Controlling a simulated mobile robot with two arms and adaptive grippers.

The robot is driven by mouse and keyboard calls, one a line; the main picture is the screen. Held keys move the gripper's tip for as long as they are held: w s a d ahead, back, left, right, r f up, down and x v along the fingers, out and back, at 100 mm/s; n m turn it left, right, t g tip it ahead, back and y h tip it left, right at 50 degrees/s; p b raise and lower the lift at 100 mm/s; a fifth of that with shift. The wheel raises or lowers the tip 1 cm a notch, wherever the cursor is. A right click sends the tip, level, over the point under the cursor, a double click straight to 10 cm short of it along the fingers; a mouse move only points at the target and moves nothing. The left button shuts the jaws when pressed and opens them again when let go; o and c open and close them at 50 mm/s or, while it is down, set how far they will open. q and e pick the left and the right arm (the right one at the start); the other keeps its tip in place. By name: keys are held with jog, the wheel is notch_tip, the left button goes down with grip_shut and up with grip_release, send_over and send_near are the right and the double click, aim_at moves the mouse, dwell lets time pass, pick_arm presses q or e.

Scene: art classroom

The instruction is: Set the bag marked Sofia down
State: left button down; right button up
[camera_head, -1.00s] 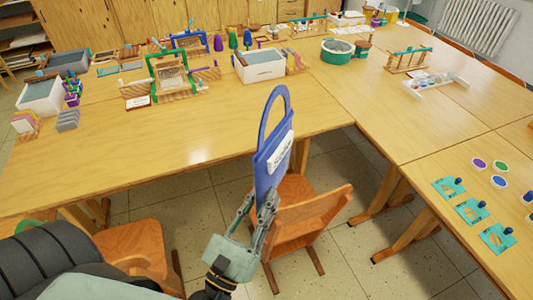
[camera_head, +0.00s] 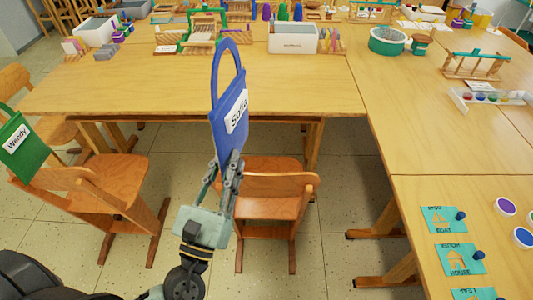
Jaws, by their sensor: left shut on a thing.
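The blue bag marked Sofia (camera_head: 228,125) is upright, with its looped handle on top and a white name label on its face. My left gripper (camera_head: 229,168) is shut on the lower part of the bag and holds it up in front of the table edge. Behind and below it stands a wooden chair (camera_head: 275,185) with its back toward me. The bag's lower end is hidden between the fingers. My right gripper is not in view.
A green bag marked Wendy (camera_head: 18,147) hangs on the back of another wooden chair (camera_head: 85,185) at left. The long table (camera_head: 130,88) has a clear front strip. A white bin (camera_head: 293,38) stands behind it. Cards (camera_head: 460,259) lie on the right table (camera_head: 410,215).

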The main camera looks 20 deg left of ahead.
pick_arm(q)
notch_tip(320, 180, down, 7)
jog(key=a+h+b, duration=0.1)
jog(key=h+b, duration=0.1)
jog(key=b, duration=1)
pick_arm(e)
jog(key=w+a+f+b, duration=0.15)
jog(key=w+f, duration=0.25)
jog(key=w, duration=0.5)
pick_arm(q)
jog(key=m+b, duration=0.1)
jog(key=b, duration=0.2)
send_over(257, 179)
jog(key=s+d, duration=0.1)
jog(key=s, duration=0.3)
notch_tip(257, 179, down, 7)
notch_tip(257, 179, down, 4)
jog(key=b, duration=0.3)
jog(key=shift+w+d, duration=0.1)
jog(key=shift+d, duration=0.05)
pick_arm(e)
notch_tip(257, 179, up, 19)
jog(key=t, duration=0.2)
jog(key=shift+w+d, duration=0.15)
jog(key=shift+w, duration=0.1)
pick_arm(q)
jog(key=shift+f, duration=0.1)
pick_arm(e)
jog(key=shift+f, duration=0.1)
